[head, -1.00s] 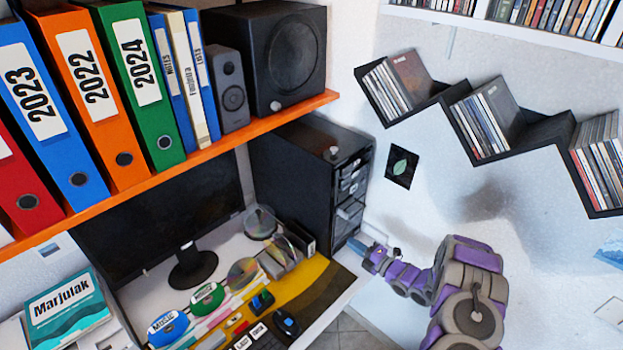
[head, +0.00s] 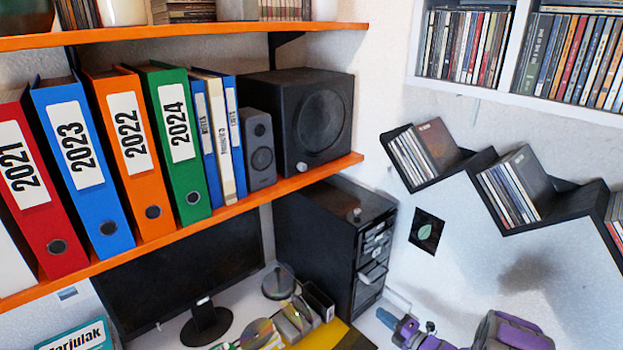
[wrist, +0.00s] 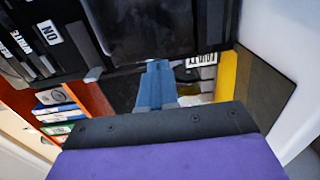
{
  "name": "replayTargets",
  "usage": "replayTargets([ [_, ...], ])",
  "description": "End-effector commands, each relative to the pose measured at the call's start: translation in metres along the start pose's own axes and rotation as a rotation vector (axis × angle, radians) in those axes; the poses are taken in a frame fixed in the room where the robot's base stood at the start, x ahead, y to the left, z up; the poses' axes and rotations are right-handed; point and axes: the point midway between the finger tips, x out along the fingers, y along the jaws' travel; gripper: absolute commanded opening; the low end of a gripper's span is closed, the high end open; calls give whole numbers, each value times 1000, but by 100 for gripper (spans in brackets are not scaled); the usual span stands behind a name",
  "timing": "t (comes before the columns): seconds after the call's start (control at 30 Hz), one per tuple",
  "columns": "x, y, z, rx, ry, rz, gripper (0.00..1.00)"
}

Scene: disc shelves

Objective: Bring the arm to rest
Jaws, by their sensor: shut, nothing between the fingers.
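My gripper (head: 387,317) shows at the bottom of the head view, in front of the white wall and just right of the black PC tower (head: 340,240). Most of my purple and grey arm is cut off by the lower edge. In the wrist view, the blue fingers of my gripper (wrist: 156,84) are closed together with nothing between them. The gripper appears clear of the things around it, though its distance to the tower is hard to tell.
An orange shelf (head: 230,212) with binders and a black speaker (head: 310,125) is above the desk. A black zigzag rack (head: 520,220) with discs hangs on the right wall. A monitor (head: 165,275) stands on the desk.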

Motion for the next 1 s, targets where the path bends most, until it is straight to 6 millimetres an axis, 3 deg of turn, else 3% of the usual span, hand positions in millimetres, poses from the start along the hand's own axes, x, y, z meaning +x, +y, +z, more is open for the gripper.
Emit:
replayTargets([
  [0.27,16,32,41,60,-145,-233,0],
  [0.5,10,74,70,176,-364,-427,0],
  [0.77,-17,128,71,351,-633,-564,0],
  [1.0,-56,177,42,552,-884,-631,0],
])
